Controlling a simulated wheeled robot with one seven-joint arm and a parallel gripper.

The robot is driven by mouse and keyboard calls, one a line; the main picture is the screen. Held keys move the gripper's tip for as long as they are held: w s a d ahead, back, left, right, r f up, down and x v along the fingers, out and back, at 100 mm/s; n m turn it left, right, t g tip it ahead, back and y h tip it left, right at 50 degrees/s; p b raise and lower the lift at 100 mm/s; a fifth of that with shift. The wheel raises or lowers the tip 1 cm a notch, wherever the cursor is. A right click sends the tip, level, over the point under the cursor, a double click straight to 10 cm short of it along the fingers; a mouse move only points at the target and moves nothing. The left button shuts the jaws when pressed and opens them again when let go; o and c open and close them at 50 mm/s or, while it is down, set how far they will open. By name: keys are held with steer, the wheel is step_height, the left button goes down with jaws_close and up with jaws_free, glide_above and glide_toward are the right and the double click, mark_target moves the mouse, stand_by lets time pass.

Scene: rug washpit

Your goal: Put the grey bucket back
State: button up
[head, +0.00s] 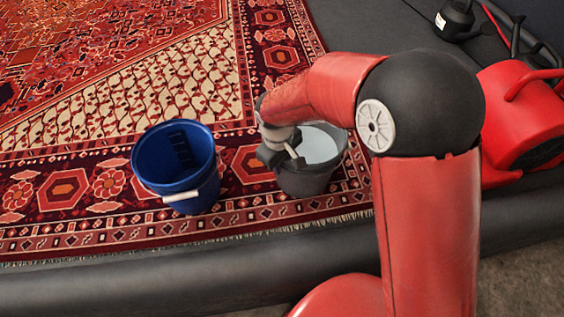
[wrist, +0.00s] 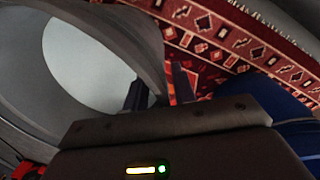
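The grey bucket (head: 308,181) stands upright on the rug near its fringed edge, with a pale surface inside that looks like water. In the wrist view the grey bucket (wrist: 152,38) fills the upper left. My gripper (head: 283,158) is at the bucket's left rim, pointing down. In the wrist view my gripper (wrist: 157,92) has one finger inside the bucket and one outside, with the bucket wall between them. The fingers look apart, and I see no clear grip on the wall. My arm hides part of the bucket's far rim.
A blue bucket (head: 178,165) with a dark object inside stands close to the left. The patterned rug (head: 120,95) lies beneath. A dark rounded border (head: 180,280) runs along the front. A red machine (head: 520,125) and a black can (head: 455,20) stand at the right.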

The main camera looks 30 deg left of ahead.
step_height(320, 180, up, 11)
steer(key=s, duration=0.1)
steer(key=shift+a+r, duration=0.15)
steer(key=w+d+r+m+t, duration=0.1)
steer(key=d+r+m, duration=0.15)
steer(key=d, duration=0.45)
steer(key=w+d+r+m, duration=0.2)
steer(key=d+r, duration=0.2)
steer(key=d, duration=0.2)
steer(key=w+d+r+m+t, duration=0.1)
steer(key=d+r+m, duration=0.15)
steer(key=d, duration=0.45)
steer(key=s+d+r+m+t, duration=0.1)
steer(key=s+d+m, duration=0.3)
steer(key=d, duration=0.6)
steer(key=s+d+r+m+t, duration=0.1)
steer(key=s+d+m, duration=0.3)
steer(key=d, duration=0.6)
steer(key=s, duration=0.2)
steer(key=shift+s+r, duration=0.3)
